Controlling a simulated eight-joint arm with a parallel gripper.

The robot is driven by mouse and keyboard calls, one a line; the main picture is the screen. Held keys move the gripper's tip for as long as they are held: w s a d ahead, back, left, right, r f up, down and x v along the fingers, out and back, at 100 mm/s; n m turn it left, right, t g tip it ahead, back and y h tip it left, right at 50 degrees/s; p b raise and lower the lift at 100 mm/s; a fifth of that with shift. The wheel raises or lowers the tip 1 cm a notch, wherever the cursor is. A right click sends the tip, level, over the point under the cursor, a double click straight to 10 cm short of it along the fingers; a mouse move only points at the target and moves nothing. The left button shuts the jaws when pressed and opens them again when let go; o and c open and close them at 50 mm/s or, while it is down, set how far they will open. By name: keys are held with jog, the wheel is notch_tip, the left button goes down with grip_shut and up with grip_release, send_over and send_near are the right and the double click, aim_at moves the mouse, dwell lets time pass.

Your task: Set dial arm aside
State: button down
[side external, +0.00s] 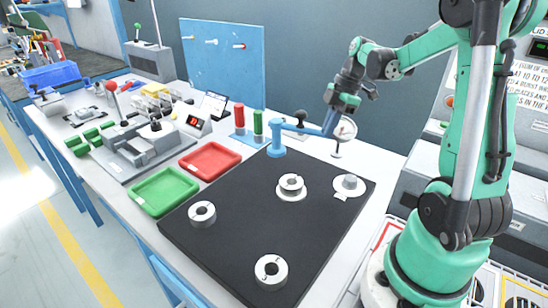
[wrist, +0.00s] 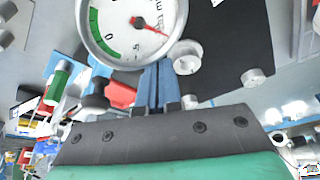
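The dial arm (side external: 304,129) is a blue bar reaching right from a blue post (side external: 277,138), with a dark knob (side external: 300,116) on top. A round white dial gauge (side external: 346,129) stands by its right end. The dial face, with a green band and red needle (wrist: 132,24), fills the top of the wrist view. My gripper (side external: 329,128) is at the bar's right end, just left of the dial. Its blue fingers (wrist: 159,85) are side by side with almost no gap, and nothing shows between them. Whether they touch the arm or dial is unclear.
A black mat (side external: 235,215) with several pale ring parts lies in front. Red (side external: 210,160) and green (side external: 164,191) trays sit to its left. Red and green cylinders (side external: 258,124) stand behind the post. A blue pegboard (side external: 222,62) rises behind the bench.

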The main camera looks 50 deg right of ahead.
jog(key=shift+w+d, duration=0.2)
jog(key=shift+d, duration=1)
jog(key=shift+w+d, duration=0.2)
jog(key=shift+d, duration=0.95)
jog(key=shift+d, duration=0.1)
jog(key=shift+a, duration=0.45)
jog(key=r, duration=0.8)
jog(key=shift+w+a, duration=0.1)
jog(key=shift+a, duration=0.15)
jog(key=shift+r, duration=0.45)
jog(key=a+f+m+t+h, duration=0.1)
jog(key=a+m, duration=0.4)
jog(key=a, duration=0.6)
jog(key=s+a+f+m+t+h, duration=0.1)
jog(key=a+f+m+t, duration=0.3)
jog(key=a, duration=0.8)
jog(key=m+h, duration=0.1)
jog(key=m, duration=0.1)
jog(key=shift+f+m, duration=0.2)
jog(key=shift+m, duration=0.1)
